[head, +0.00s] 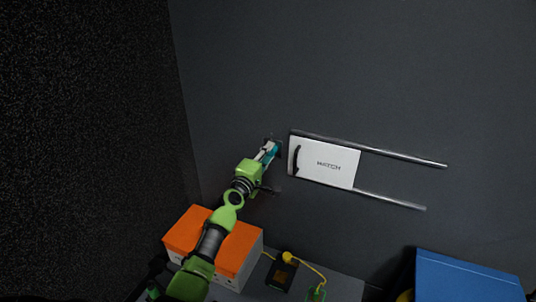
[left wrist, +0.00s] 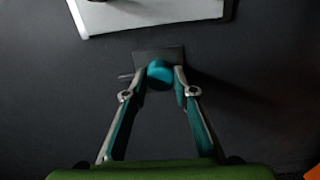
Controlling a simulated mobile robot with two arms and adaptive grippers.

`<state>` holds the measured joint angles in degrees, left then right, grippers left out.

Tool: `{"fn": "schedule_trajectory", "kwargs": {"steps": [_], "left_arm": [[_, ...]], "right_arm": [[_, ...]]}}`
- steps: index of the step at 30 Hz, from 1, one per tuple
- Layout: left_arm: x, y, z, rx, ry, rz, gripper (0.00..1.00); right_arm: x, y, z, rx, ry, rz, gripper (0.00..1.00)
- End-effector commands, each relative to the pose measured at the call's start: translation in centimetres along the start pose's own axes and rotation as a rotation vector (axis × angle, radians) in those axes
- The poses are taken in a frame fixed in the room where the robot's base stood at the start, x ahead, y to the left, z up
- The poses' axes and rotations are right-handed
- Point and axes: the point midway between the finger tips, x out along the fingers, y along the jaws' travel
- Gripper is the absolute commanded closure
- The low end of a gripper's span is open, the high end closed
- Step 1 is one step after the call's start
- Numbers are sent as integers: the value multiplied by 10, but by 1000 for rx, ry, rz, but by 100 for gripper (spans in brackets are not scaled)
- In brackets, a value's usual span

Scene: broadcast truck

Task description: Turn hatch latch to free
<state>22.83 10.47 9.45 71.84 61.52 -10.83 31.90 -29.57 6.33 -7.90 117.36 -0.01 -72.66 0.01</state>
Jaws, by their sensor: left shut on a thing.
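The white hatch panel (head: 325,163) with a dark handle (head: 297,158) sits between two metal rails on the dark wall. The teal latch knob (left wrist: 159,73) sits on a dark plate (left wrist: 158,54) on the wall, just left of the hatch in the head view. My left gripper (head: 269,150) reaches up to the wall there. In the left wrist view its fingers (left wrist: 160,78) are closed on the two sides of the knob. The fingers partly cover the knob in the head view. My right gripper does not show in either view.
Two metal rails (head: 405,158) run right from the hatch. Below stand an orange-topped box (head: 188,228), a small black device (head: 281,273) with a yellow cable, and a blue case (head: 465,277) at lower right. The wall around the hatch is mostly clear.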

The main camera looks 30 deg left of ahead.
Motion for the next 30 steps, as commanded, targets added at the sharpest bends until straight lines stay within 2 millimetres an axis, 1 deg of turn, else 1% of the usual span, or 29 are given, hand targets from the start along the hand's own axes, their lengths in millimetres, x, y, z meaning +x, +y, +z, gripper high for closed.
{"fn": "schedule_trajectory", "kwargs": {"steps": [3, 4, 5, 6, 16, 20, 23, 30], "left_arm": [[0, -2, 0, -3, 0, -3, 96], [0, -2, 0, -3, 0, -3, 67], [0, -2, 0, -3, 0, -3, 59], [0, -2, 0, -2, 0, -2, 57], [-1, -1, 0, -1, 0, -1, 57], [-8, 0, 1, -3, -1, 1, 57], [-19, -1, 1, -3, -1, 0, 57], [-61, -2, 0, -1, 0, -2, 57]], "right_arm": [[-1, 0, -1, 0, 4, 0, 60], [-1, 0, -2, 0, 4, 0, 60], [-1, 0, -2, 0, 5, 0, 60], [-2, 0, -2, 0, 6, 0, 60], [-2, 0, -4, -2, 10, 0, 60], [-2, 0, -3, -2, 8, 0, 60], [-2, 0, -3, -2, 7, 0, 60], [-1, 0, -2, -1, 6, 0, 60]]}}
